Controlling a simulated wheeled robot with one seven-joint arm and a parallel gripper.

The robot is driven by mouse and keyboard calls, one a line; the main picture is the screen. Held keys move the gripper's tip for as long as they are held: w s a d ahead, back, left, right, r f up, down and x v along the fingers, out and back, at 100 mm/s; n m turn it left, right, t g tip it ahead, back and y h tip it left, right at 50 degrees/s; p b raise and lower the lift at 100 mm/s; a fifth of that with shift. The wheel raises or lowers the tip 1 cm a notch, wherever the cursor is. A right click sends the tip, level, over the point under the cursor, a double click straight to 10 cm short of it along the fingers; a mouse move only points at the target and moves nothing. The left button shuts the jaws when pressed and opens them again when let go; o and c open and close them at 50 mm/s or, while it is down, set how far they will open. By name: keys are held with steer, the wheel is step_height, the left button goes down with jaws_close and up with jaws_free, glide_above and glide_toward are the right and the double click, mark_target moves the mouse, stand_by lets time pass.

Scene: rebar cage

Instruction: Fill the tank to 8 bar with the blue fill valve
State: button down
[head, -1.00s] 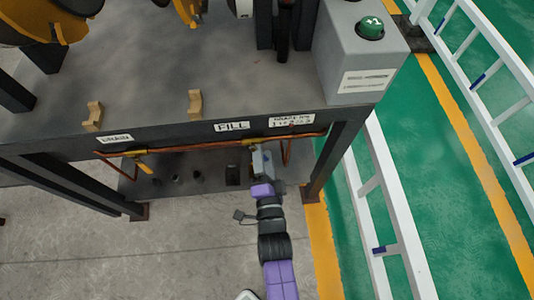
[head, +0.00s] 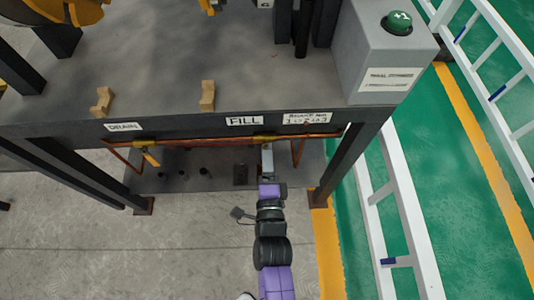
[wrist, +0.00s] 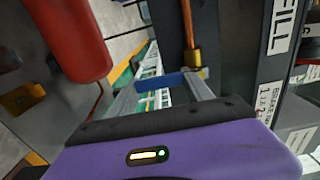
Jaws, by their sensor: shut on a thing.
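My gripper (head: 267,158) is at the copper pipe under the bench's front edge, below the FILL label (head: 244,121). In the wrist view my gripper's fingers (wrist: 163,88) are shut on the blue fill valve handle (wrist: 186,78), which lies crosswise between them. The brass valve body (wrist: 193,58) sits just beyond the handle on a copper pipe. The blue handle is hidden by my gripper in the head view. A red cylinder (wrist: 75,40), perhaps the tank, hangs at the upper left of the wrist view. No pressure dial is readable.
A drain valve with a yellow lever (head: 150,158) is on the pipe at left. A grey box with a green button (head: 398,22) stands at the bench's right corner. A white ladder (head: 400,215) lies at right. Dark bench legs (head: 350,160) flank my arm.

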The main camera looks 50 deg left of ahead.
steer(key=shift+c, duration=2.1)
jaws_free()
steer(key=v, duration=0.7)
steer(key=shift+s+d, duration=0.2)
steer(key=shift+d, duration=0.15)
